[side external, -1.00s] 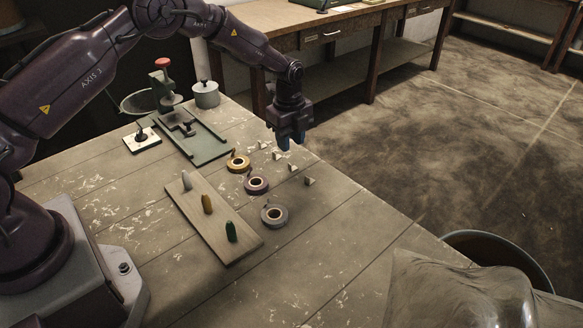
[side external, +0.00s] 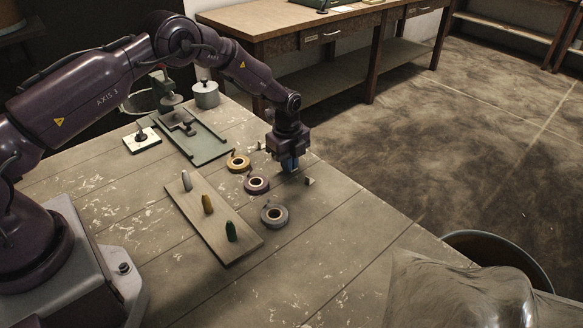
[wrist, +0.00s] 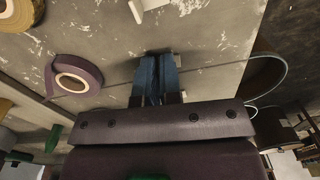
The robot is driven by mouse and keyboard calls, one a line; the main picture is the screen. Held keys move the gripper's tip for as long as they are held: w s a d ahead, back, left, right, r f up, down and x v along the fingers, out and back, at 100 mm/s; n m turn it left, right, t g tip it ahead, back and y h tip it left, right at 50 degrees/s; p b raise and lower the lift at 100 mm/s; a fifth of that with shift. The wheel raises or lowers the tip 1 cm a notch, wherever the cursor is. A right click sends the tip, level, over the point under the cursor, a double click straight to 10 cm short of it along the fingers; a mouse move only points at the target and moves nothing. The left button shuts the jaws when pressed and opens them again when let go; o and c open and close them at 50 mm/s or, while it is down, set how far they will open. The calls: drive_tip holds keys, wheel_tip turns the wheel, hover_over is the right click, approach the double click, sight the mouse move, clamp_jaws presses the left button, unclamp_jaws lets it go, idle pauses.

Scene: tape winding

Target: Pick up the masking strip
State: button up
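I cannot tell for sure which thing is the masking strip. Three tape rolls lie in a row on the table: a tan roll (side external: 239,170), a purple roll (side external: 248,186) and a grey roll (side external: 265,217). The purple roll also shows in the wrist view (wrist: 91,70). My gripper (side external: 290,168) is low over the table, right of the rolls, among small pale blocks such as one at the right (side external: 308,181). Its blue fingers (wrist: 158,58) point down and look close together in the wrist view. What lies between or under their tips is hidden.
A board (side external: 217,232) with grey, yellow and green pegs lies left of the rolls. A green metal fixture (side external: 208,152) and a lidded pot (side external: 206,95) stand behind. The table's right edge is close to my gripper. A bin (side external: 535,268) stands beyond the front edge.

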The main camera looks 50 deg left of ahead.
drive_tip(key=shift+r, duration=0.1)
clamp_jaws()
drive_tip(key=shift+r, duration=0.45)
drive_tip(key=r, duration=0.2)
drive_tip(key=shift+s+r, duration=0.2)
drive_tip(key=shift+r, duration=0.15)
drive_tip(key=s+d+r, duration=0.1)
drive_tip(key=s+r, duration=0.8)
drive_tip(key=s, duration=0.4)
drive_tip(key=shift+s+r, duration=0.15)
drive_tip(key=shift+s, duration=0.15)
drive_tip(key=shift+d+r, duration=0.1)
drive_tip(key=shift+r, duration=0.25)
drive_tip(key=shift+r, duration=1.4)
